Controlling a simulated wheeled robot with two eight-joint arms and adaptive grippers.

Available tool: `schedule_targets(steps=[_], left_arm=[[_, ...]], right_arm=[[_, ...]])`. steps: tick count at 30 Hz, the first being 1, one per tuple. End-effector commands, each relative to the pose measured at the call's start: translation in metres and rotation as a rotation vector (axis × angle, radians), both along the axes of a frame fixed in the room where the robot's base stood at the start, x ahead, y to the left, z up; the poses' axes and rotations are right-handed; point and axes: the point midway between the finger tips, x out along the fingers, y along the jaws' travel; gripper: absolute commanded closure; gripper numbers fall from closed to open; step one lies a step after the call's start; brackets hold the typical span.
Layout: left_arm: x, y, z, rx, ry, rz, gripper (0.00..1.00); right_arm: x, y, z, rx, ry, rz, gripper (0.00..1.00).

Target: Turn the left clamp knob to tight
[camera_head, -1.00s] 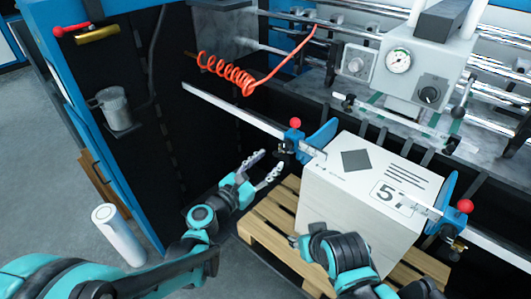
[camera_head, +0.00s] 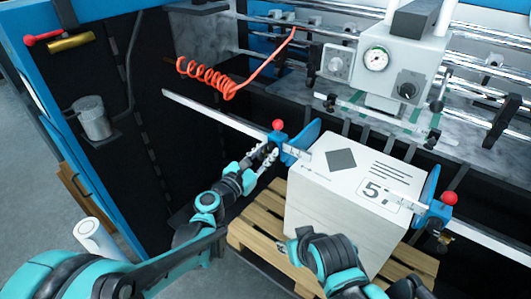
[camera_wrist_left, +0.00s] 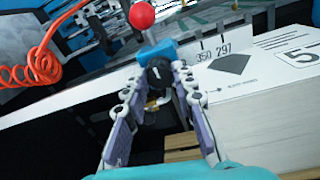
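The left clamp (camera_head: 286,143) sits on the metal rail at the left side of the paper stack, with a red ball on its lever. Its black knob (camera_wrist_left: 159,73) with a white mark faces me in the left wrist view. My left gripper (camera_head: 267,151) is at the clamp's front; its two fingers (camera_wrist_left: 155,84) are spread, one on each side of the knob. I cannot tell whether they touch it. In the head view the fingers mostly hide the knob. My right arm is at the lower middle; the state of its gripper cannot be made out.
The white paper stack (camera_head: 335,205) stands on a wooden pallet (camera_head: 262,218) right of my left gripper. A second clamp with a red ball (camera_head: 449,198) is at its right. A coiled orange hose (camera_head: 205,75) hangs above the rail (camera_head: 205,108).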

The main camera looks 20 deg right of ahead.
Motion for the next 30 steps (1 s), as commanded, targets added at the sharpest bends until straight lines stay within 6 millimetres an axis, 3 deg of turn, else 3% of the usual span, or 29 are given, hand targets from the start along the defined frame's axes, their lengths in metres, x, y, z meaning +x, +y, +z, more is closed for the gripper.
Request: schedule_targets(steps=[14,30], left_arm=[[0.000,0.000,-0.001,0.047,-0.061,0.000,1.00],[0.000,0.000,-0.002,0.329,-0.422,0.000,1.00]], right_arm=[[0.000,0.000,-0.002,0.000,0.000,0.000,0.60],[0.000,0.000,-0.013,0.000,0.000,0.000,0.60]])
